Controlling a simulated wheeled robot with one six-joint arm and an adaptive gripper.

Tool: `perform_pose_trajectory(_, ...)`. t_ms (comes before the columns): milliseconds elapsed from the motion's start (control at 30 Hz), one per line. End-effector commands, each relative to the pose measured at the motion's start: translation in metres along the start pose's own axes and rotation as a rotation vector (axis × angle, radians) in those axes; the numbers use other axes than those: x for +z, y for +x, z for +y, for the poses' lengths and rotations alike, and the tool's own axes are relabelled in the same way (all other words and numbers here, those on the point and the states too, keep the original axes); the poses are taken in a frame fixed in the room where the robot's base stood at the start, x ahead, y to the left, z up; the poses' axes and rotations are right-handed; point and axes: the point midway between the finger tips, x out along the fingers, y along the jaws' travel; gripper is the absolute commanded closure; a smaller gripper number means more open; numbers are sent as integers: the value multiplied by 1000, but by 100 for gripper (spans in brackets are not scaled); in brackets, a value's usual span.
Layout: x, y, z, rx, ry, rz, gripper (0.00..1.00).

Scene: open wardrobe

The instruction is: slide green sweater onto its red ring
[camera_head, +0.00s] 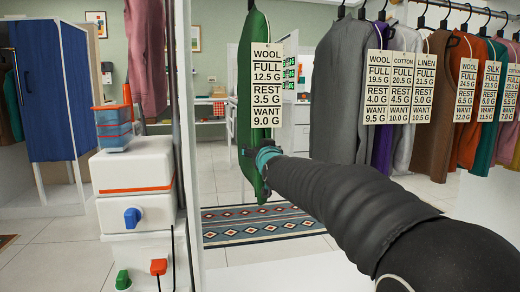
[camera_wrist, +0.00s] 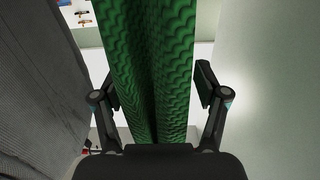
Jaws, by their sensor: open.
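The green sweater (camera_head: 250,100) hangs on a dark hanger, seen edge-on in the head view, with a tag (camera_head: 266,85) reading "WOOL FULL 12.5 G". The top of its hanger is cut off by the picture's upper edge. My gripper (camera_head: 253,157) is at the sweater's lower half. In the wrist view the green knit (camera_wrist: 150,70) runs between the two spread fingers of my gripper (camera_wrist: 155,82). The gripper is open, with a gap at the right finger; contact at the left one is unclear. I cannot make out the red ring in either view.
A grey garment (camera_head: 345,90) hangs to the right, followed by several tagged garments on the rail (camera_head: 465,8). A pale post stands left of the sweater. A white machine (camera_head: 135,190) with a blue knob is at left. A patterned rug (camera_head: 260,222) lies behind.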

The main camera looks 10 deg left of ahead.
Motion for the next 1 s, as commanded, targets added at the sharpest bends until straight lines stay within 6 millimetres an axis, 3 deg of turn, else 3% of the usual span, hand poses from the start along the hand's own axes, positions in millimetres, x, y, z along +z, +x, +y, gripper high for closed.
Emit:
perform_pose_trajectory(600, -1, -99, 0, -1, -1, 3, 27)
perform_pose_trajectory(1000, 0, -112, 0, 0, -1, 1, 27)
